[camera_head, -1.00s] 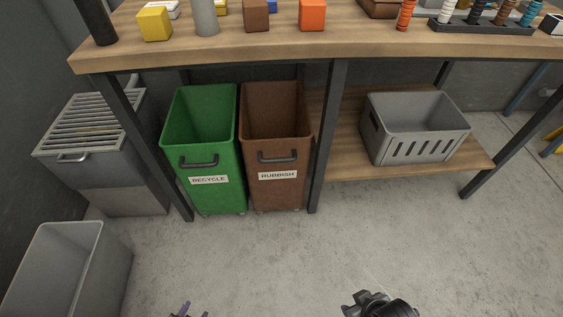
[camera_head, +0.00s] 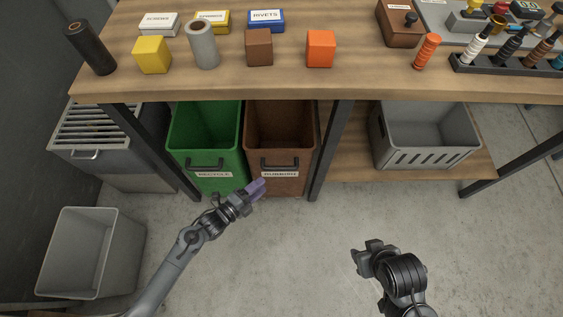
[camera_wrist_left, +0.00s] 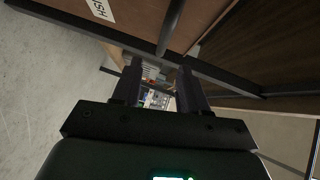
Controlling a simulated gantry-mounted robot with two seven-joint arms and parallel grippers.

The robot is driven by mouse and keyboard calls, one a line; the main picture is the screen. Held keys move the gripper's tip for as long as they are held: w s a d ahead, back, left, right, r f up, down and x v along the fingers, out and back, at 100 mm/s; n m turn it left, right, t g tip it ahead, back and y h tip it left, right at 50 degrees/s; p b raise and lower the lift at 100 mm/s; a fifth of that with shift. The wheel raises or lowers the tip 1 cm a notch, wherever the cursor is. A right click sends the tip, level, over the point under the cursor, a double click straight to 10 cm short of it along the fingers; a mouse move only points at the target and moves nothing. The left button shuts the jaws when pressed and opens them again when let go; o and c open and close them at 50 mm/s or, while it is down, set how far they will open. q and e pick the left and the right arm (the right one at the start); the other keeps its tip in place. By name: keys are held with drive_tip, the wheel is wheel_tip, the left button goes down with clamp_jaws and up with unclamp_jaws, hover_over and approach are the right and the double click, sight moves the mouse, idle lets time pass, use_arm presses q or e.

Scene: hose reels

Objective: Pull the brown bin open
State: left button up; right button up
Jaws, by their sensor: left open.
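The brown bin (camera_head: 257,148), labelled RUBBISH, stands under the workbench beside the green bin, with a dark bar handle (camera_head: 280,162) on its front. My left gripper (camera_head: 256,188) is in front of the brown bin, near the lower left of its label. In the left wrist view the fingers (camera_wrist_left: 160,88) are apart with nothing between them. The bin's brown front (camera_wrist_left: 135,18) and dark handle (camera_wrist_left: 172,25) show just beyond them, and no contact is visible. My right gripper (camera_head: 370,255) hangs over the floor at the lower right; its jaw state is unclear.
The green bin (camera_head: 178,150), labelled RECYCLE, stands directly left. A dark table leg (camera_head: 332,150) stands close right of the brown bin. A grey crate (camera_head: 425,158) sits on the lower shelf. A grey tub (camera_head: 88,262) stands at lower left. The floor in front is clear.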

sight(280, 168)
use_arm(q)
drive_tip(key=b+x, duration=0.5)
drive_tip(key=x, duration=0.5)
drive_tip(key=shift+w+d+r, duration=0.1)
drive_tip(key=shift+w, duration=0.1)
drive_tip(key=shift+w+d+r, duration=0.1)
drive_tip(key=shift+w+d, duration=0.05)
drive_tip(key=shift+w, duration=0.2)
use_arm(e)
wheel_tip(280, 168, down, 5)
drive_tip(key=shift+w+f, duration=0.1)
drive_tip(key=shift+f, duration=0.1)
use_arm(q)
drive_tip(key=shift+s, duration=0.15)
clamp_jaws()
use_arm(e)
drive_tip(key=shift+d, duration=0.1)
